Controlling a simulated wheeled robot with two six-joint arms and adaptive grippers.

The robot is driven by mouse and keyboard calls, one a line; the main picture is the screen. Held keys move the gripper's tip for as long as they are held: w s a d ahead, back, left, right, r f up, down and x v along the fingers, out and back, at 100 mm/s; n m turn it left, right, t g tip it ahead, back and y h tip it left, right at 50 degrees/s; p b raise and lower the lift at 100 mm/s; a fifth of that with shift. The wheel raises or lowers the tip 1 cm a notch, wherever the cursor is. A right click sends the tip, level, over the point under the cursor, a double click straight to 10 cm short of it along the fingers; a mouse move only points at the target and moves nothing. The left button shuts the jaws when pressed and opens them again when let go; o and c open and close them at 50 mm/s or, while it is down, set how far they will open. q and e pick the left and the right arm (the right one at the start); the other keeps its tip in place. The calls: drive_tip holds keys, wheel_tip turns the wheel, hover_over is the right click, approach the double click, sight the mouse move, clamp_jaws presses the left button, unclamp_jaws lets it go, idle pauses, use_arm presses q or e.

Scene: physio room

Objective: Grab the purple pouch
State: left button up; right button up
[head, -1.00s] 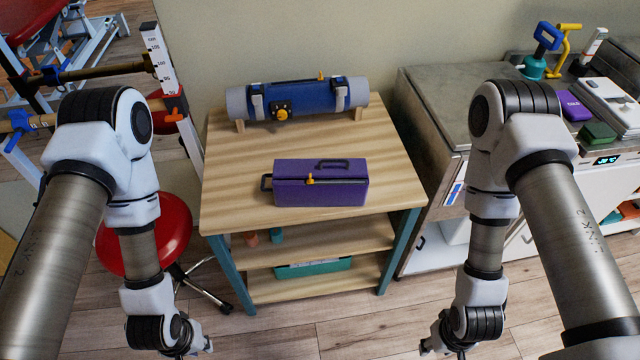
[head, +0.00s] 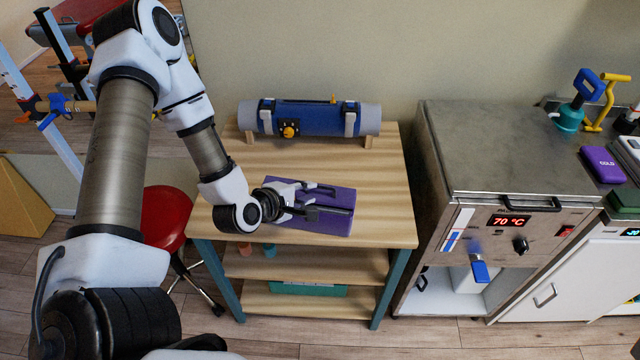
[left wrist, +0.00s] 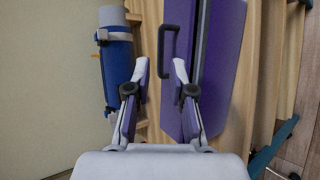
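The purple pouch (head: 318,225) lies on the wooden table, with a black handle (head: 322,188) on its top and a dark zip line. My left gripper (head: 308,199) is over the pouch's left part, reaching in from the left. In the left wrist view its two fingers (left wrist: 160,70) are apart, with the black handle (left wrist: 163,45) between and ahead of them. My right gripper is out of view.
A blue roll (head: 315,118) on a stand lies at the back of the wooden table (head: 385,170). A steel unit (head: 490,150) reading 70 °C stands to the right. A red stool (head: 163,220) is at the left. The table's right side is clear.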

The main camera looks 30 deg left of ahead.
sight(323, 188)
use_arm(q)
drive_tip(key=p+x, duration=0.1)
drive_tip(key=x, duration=0.5)
drive_tip(key=shift+w+d+f+p, duration=0.2)
drive_tip(key=shift+w+p, duration=0.1)
drive_tip(key=shift+w, duration=0.05)
drive_tip(key=shift+s+a+f, duration=0.1)
drive_tip(key=shift+a, duration=0.15)
clamp_jaws()
drive_tip(key=shift+d, duration=0.1)
